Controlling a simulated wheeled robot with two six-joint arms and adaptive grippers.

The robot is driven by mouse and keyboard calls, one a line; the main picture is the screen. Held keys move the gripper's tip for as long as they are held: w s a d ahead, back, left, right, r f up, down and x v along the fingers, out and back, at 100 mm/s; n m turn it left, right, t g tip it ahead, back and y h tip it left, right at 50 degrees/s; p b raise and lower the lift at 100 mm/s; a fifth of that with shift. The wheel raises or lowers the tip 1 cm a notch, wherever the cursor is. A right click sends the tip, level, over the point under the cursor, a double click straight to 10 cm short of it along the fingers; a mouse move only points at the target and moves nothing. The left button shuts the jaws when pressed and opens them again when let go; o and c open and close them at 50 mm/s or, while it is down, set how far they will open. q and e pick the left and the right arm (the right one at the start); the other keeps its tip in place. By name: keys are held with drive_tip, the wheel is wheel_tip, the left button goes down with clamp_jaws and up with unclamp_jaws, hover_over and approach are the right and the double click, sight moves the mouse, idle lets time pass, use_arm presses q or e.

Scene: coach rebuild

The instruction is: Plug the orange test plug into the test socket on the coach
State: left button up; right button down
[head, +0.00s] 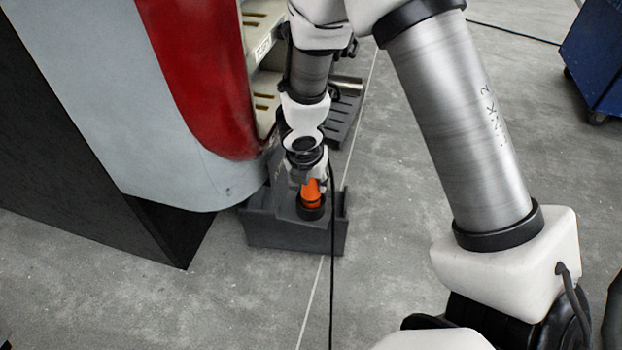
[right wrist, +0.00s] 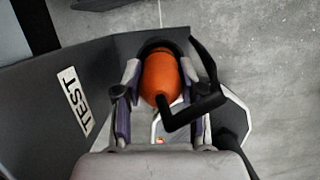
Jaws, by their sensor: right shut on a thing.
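The orange test plug (head: 313,192) is upright between the fingers of my right gripper (head: 308,180), which is shut on it. In the right wrist view the plug (right wrist: 159,77) sits between the two fingers of the gripper (right wrist: 160,92). A dark round ring (head: 310,210) is directly below the plug in the head view. I cannot tell whether the plug is inside it or only above it. A dark grey holder (head: 290,237) stands around this spot beside the coach (head: 180,150). A white TEST label (right wrist: 73,101) is on a grey panel to the left. My left gripper is not in view.
A black cable (head: 331,250) hangs by the gripper and runs down the picture. A black bent piece (right wrist: 207,75) passes close to the right finger. A blue cabinet on wheels (head: 597,60) stands at the upper right. The concrete floor right of the holder is clear.

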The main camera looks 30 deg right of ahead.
drive_tip(key=shift+f+b, duration=0.65)
drive_tip(key=c, duration=0.9)
unclamp_jaws()
drive_tip(key=shift+c, duration=0.2)
drive_tip(key=p+v, duration=1)
drive_tip(key=v, duration=0.1)
drive_tip(key=shift+p, duration=0.3)
drive_tip(key=shift+s, duration=0.1)
